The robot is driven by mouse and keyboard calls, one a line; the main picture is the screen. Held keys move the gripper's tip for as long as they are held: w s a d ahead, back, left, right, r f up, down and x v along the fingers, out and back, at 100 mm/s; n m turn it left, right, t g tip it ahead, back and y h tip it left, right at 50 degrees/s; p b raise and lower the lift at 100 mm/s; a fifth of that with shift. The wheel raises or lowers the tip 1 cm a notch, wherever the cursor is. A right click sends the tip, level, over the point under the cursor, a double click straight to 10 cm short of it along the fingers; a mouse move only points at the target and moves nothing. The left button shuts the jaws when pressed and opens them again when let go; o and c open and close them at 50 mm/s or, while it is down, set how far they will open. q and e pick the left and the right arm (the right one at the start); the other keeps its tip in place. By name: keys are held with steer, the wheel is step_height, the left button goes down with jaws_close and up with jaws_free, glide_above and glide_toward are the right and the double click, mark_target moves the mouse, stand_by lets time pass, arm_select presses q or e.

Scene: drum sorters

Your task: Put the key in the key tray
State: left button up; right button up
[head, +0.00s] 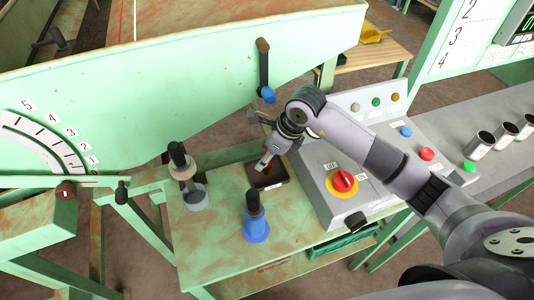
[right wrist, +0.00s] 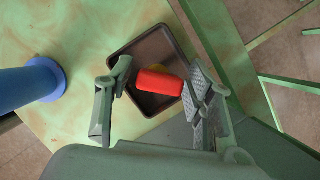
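The key tray (head: 279,183) is a small, dark, shallow square tray on the green bench, left of the grey control box. It also shows in the right wrist view (right wrist: 119,51). A red piece (right wrist: 159,80), seemingly the key's handle, shows over the tray with a bit of yellow behind it. Whether it rests in the tray or is above it, I cannot tell. My right gripper (head: 264,162) is over the tray. In the right wrist view its fingers (right wrist: 160,92) are apart on either side of the red piece, with a gap at the left. My left gripper is not seen.
A blue-based cylinder with a dark handle (head: 256,228) stands left of the tray. The control box (head: 318,179) with a red rotary knob (head: 343,181) stands close on the right.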

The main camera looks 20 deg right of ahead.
steer(key=shift+o, duration=0.3)
steer(key=shift+r, duration=0.15)
steer(key=shift+d+r, duration=0.1)
steer(key=shift+r, duration=0.2)
steer(key=b+v, duration=0.2)
steer(key=v, duration=0.9)
steer(key=shift+r+b, duration=0.2)
steer(key=shift+b, duration=0.1)
steer(key=shift+s, duration=0.1)
